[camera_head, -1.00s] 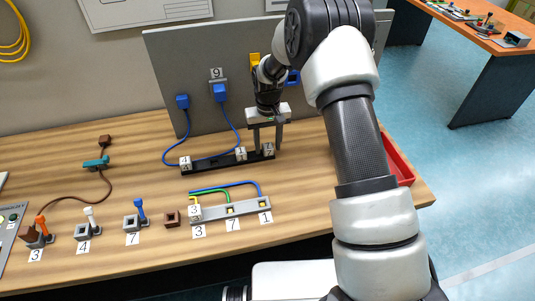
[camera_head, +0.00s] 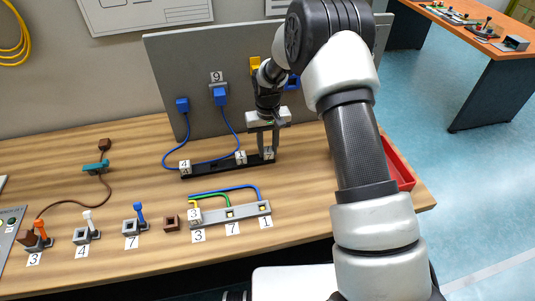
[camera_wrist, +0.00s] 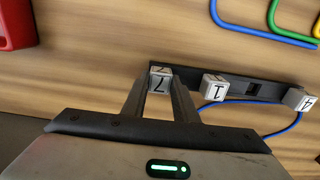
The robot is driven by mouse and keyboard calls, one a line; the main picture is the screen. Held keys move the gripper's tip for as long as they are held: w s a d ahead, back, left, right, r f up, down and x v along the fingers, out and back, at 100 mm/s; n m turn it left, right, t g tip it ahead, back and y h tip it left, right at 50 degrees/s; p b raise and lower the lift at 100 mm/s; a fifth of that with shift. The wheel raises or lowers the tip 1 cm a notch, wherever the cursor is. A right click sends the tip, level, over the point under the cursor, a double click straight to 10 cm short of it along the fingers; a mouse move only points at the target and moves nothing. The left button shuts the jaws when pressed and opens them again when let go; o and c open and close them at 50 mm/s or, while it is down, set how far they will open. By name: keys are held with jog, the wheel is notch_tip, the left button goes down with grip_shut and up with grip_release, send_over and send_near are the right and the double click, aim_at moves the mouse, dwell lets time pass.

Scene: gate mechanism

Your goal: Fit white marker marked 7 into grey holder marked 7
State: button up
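The white marker marked 7 (camera_head: 268,155) sits at the right end of the black rack (camera_head: 205,171); it also shows in the wrist view (camera_wrist: 161,78). My gripper (camera_head: 268,152) is over that end, its fingers on either side of the marker. The finger gap looks about as wide as the marker, so they appear shut on it. The long grey holder (camera_head: 245,211) lies in front of the rack, with labels 3, 7 and 1. Its middle slot, by the label 7 (camera_head: 233,229), shows yellow inside with no marker. A white marker marked 3 (camera_head: 195,215) is at its left end.
White markers marked 1 (camera_head: 240,158) and 4 (camera_head: 185,167) stand on the rack. A separate grey block with a blue lever (camera_head: 139,212) also has a label 7. A grey panel (camera_head: 200,60) stands behind; a red tray (camera_head: 400,172) is at right.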

aim_at(268, 150)
jog(key=shift+c, duration=1)
jog(key=shift+r, duration=0.4)
jog(key=shift+r+p, duration=1.4)
jog(key=shift+r, duration=1.1)
